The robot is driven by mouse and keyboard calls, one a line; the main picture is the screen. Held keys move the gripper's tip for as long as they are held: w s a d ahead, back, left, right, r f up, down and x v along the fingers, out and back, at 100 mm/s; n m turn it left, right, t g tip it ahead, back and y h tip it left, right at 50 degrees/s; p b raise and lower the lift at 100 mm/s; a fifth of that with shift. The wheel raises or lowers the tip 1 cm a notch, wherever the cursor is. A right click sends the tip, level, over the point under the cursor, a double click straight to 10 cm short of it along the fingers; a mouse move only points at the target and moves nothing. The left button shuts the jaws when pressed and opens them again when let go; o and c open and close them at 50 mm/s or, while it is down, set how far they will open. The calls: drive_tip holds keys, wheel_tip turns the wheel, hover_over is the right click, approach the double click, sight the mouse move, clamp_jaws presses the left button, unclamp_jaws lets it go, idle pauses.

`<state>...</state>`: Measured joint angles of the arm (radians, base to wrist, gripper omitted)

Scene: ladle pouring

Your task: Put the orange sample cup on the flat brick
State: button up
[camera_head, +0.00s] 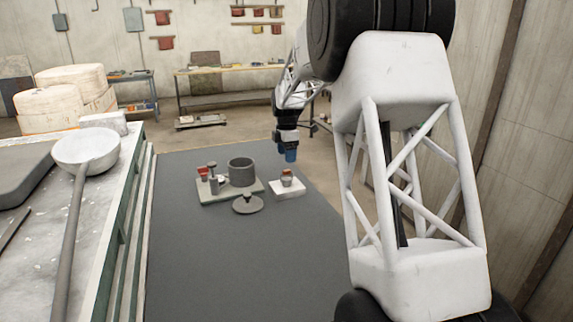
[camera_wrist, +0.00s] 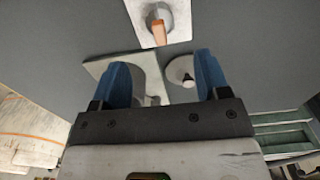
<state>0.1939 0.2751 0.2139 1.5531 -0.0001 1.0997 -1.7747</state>
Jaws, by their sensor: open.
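The flat brick (camera_head: 288,191) is a pale slab on the dark table, right of the pot board. The orange sample cup (camera_head: 286,180) stands upright on it, looking small and orange-brown with some grey. In the wrist view the brick (camera_wrist: 142,14) is at the top, with the cup's orange side (camera_wrist: 159,33) on it and a grey round shape beside it. My gripper (camera_head: 288,153) has blue fingers and is above and behind the brick in the head view. In the wrist view its fingers (camera_wrist: 162,78) are spread wide with nothing held between them.
A pale board (camera_head: 212,197) carries a dark pot (camera_head: 242,171), a red cup (camera_head: 202,173) and a grey upright tool (camera_head: 213,178). A round lid (camera_head: 248,205) lies in front. A large ladle (camera_head: 88,148) rests on the left bench. The table's front is clear.

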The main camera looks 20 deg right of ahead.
drive_tip(key=shift+r, duration=1.3)
drive_tip(key=s+a+r+m, duration=0.3)
drive_tip(key=s+a, duration=0.1)
drive_tip(key=s, duration=0.5)
drive_tip(key=s+a+r+m+t, duration=0.1)
drive_tip(key=s+a+r+m, duration=0.15)
drive_tip(key=s, duration=0.75)
drive_tip(key=s+a+r+m, duration=0.3)
drive_tip(key=s+a+m, duration=0.1)
drive_tip(key=s, duration=0.5)
drive_tip(key=s+a+f+m, duration=0.2)
drive_tip(key=s+m, duration=0.1)
drive_tip(key=s, duration=0.6)
drive_tip(key=s+a+f+m+t, duration=0.1)
drive_tip(key=s+a+f+m, duration=0.1)
drive_tip(key=s, duration=0.7)
drive_tip(key=s+a+f+m, duration=0.2)
drive_tip(key=s+f+m, duration=0.2)
drive_tip(key=s, duration=0.6)
drive_tip(key=shift+t, duration=0.3)
